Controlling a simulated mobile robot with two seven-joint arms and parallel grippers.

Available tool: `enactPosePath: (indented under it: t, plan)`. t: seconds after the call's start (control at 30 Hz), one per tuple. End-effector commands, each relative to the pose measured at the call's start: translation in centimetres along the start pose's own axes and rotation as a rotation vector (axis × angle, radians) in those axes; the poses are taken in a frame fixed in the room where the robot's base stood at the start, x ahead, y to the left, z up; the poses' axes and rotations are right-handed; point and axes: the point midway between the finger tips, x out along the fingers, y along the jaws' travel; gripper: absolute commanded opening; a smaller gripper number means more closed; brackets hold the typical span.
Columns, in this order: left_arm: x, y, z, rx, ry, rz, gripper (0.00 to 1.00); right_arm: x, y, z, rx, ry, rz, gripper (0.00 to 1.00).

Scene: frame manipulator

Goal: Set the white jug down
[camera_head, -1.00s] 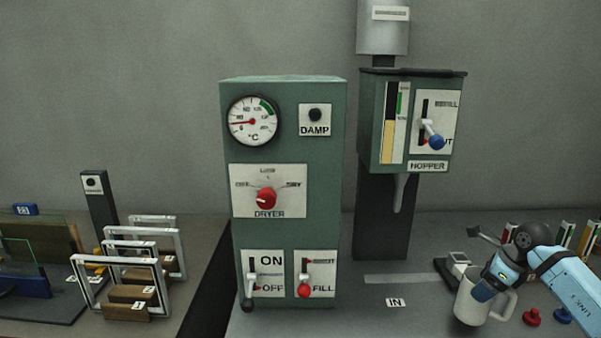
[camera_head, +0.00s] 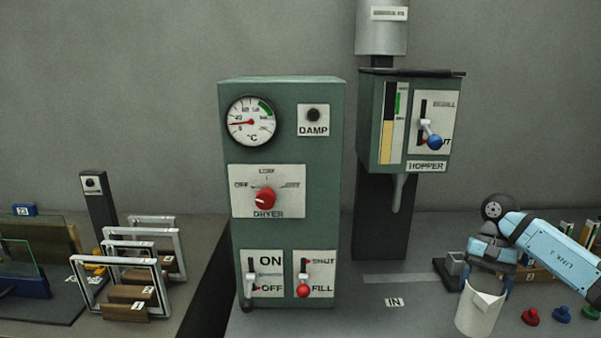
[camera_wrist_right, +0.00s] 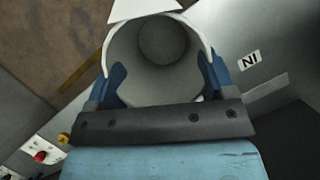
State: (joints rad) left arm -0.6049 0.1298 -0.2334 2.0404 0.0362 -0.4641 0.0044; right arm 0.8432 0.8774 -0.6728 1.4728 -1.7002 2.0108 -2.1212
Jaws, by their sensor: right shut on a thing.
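The white jug (camera_head: 478,313) is at the lower right of the head view, in front of the hopper machine and right of the IN label (camera_head: 396,302). My right gripper (camera_head: 487,282) is shut on its upper wall from above. In the right wrist view the blue fingers (camera_wrist_right: 163,80) press on opposite sides of the jug (camera_wrist_right: 160,48). Its open mouth faces that camera and the inside looks empty. The jug looks roughly upright. Its base is near the picture's lower edge, so I cannot tell whether it touches the counter. My left gripper is not in view.
The hopper machine (camera_head: 388,140) has a spout (camera_head: 398,192) above the counter. The green dryer cabinet (camera_head: 282,150) stands left of it. A red knob (camera_head: 530,316) and a blue knob (camera_head: 561,314) lie right of the jug. The counter around the IN label is clear.

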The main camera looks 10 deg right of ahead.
Motion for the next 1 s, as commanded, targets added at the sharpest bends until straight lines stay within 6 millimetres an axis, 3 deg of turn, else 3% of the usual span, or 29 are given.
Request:
enactPosePath:
  t: [0.27, 0.4, 0.6, 0.8, 1.0]
  plan:
    - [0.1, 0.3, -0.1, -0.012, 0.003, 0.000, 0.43, -1.9, -7.4, 2.0, -0.148, 0.003, 0.057, 0.39]
    - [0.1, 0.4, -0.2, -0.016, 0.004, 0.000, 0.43, -3.4, -12.5, 4.0, -0.263, 0.004, 0.106, 0.39]
    - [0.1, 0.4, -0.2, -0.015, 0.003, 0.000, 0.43, -5.2, -18.0, 6.8, -0.399, 0.000, 0.165, 0.39]
    - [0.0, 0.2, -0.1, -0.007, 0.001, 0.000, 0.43, -7.1, -21.0, 8.6, -0.488, -0.002, 0.203, 0.39]
    - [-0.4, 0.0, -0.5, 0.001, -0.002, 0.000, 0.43, -8.8, -21.7, 9.6, -0.526, -0.009, 0.218, 0.39]
